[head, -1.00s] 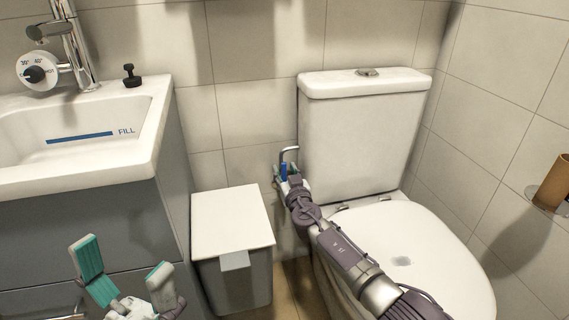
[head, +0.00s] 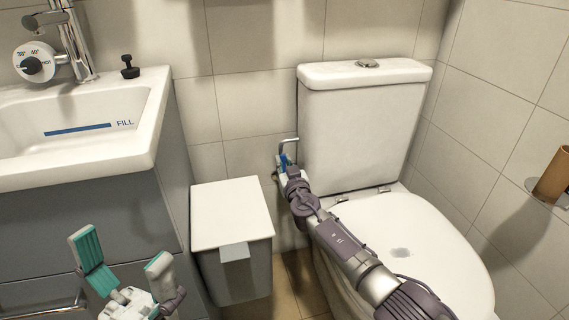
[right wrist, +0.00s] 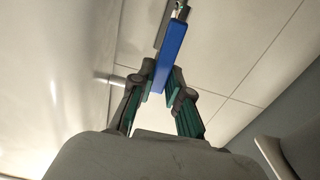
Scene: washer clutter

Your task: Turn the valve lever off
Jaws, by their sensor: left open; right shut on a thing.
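The valve lever is a blue bar (head: 284,160) by the wall, just left of the toilet tank, below a thin bent metal pipe. My right gripper (head: 283,168) reaches it from the front and partly hides it. In the right wrist view the blue lever (right wrist: 171,54) extends up from between the fingers of my right gripper (right wrist: 162,85), which is shut on its near end. The lever's joint to the valve is small and hard to make out. My left gripper (head: 122,252) is open and empty at the lower left, in front of the grey cabinet.
A grey bin with a white lid (head: 232,212) stands between the cabinet (head: 95,215) and the toilet (head: 410,240). The tank (head: 362,125) is close to the right of my right gripper. A sink (head: 140,140) is at the upper left.

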